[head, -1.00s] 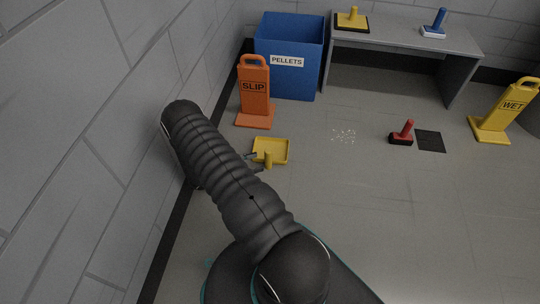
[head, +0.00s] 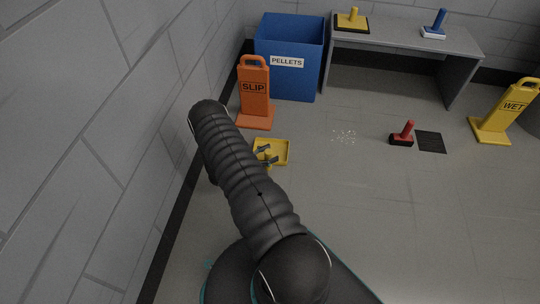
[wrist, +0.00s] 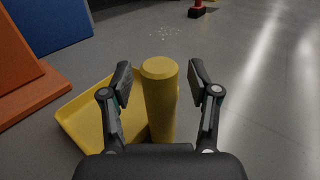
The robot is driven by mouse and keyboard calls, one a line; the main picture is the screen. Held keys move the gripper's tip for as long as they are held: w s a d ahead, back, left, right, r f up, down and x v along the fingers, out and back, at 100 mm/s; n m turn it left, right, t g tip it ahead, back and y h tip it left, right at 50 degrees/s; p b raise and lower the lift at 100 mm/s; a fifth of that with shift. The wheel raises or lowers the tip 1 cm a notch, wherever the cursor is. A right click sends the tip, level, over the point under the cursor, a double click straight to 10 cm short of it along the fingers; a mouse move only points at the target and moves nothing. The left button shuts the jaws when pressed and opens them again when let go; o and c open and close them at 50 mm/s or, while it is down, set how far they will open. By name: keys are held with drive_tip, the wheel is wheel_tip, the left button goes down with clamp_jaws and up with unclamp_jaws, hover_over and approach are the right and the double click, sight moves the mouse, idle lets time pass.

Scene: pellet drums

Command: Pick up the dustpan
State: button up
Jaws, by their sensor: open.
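The yellow dustpan (head: 283,147) lies on the floor in the head view, with its short post-like handle upright and partly covered by my gripper. In the wrist view the dustpan's tray (wrist: 85,118) lies to the left and its round handle (wrist: 160,103) stands between my two fingers. My gripper (wrist: 160,85) is open, one finger on each side of the handle, with a visible gap on both sides. In the head view my gripper (head: 265,157) is at the dustpan, and my arm hides part of the tray's left side.
An orange SLIP sign (head: 255,92) stands just behind the dustpan, near the left wall. Behind it is a blue PELLETS bin (head: 290,80). Spilled pellets (head: 343,137), a red-handled brush (head: 403,134) and a dark floor grate (head: 430,142) are to the right. Floor in front is clear.

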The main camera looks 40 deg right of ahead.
clamp_jaws()
idle(0.3)
